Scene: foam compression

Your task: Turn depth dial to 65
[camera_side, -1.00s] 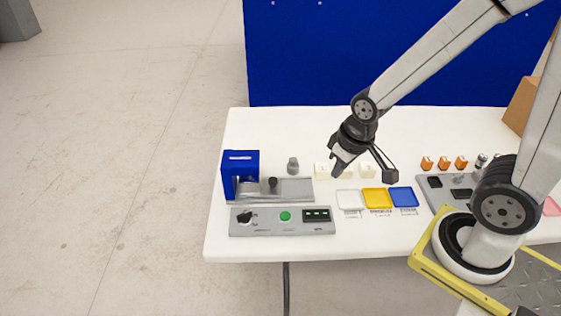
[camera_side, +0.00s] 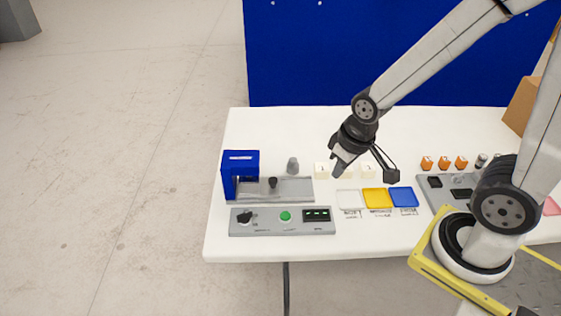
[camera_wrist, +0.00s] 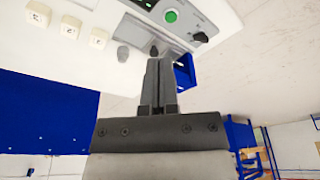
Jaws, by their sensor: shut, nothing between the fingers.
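The black depth dial (camera_side: 244,216) sits at the left end of the grey control panel (camera_side: 262,230). It also shows in the wrist view (camera_wrist: 200,37) at upper right. Its setting is too small to read. A green button (camera_side: 286,216) and a dark display (camera_side: 317,215) sit to its right on the panel. My gripper (camera_side: 337,170) is above the table near the white blocks, right of and behind the dial and apart from it. In the wrist view my gripper (camera_wrist: 160,62) has its fingers together, with nothing between them.
A blue press (camera_side: 240,165) with a grey base stands behind the panel. A grey knob-like piece (camera_side: 293,165) and white foam blocks (camera_side: 322,170) are at the back. White, yellow (camera_side: 377,198) and blue trays lie right of the panel. Table front is clear.

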